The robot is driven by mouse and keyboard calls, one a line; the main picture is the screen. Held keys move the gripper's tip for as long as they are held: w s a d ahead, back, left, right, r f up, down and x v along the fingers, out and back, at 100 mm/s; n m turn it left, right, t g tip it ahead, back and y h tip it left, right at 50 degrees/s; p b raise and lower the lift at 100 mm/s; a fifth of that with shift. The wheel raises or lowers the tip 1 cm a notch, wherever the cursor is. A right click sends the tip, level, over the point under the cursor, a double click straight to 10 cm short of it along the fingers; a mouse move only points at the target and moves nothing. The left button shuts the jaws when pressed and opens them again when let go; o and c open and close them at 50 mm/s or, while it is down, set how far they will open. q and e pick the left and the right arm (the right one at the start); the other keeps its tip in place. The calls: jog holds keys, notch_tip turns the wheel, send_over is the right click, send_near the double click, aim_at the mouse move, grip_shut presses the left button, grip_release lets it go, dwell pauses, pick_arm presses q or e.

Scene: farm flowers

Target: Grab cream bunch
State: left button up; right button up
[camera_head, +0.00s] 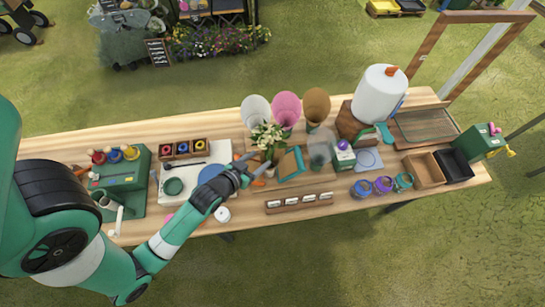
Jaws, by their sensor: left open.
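The cream bunch (266,136) stands near the middle of the wooden table, its pale flowers and green leaves upright above a holder that is mostly hidden. My left gripper (250,168) reaches in from the lower left, its open fingers just below and left of the flowers, close to the stems. I cannot tell whether the fingers touch the stems. The gripper is empty as far as I can see. My right gripper is out of the picture.
White, pink and brown cones (287,108) stand behind the bunch. A teal-and-wood box (290,163) sits close to its right. A long wooden label rack (299,202) lies in front. A blue disc (212,173) on a white board is at the left, and a white paper roll (379,95) stands at the right.

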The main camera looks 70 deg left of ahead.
aim_at(267, 154)
pick_arm(q)
jog(key=b+x, duration=0.1)
jog(key=x, duration=0.6)
jog(key=shift+w+a+f, duration=0.1)
jog(key=shift+w+f, duration=0.05)
grip_shut()
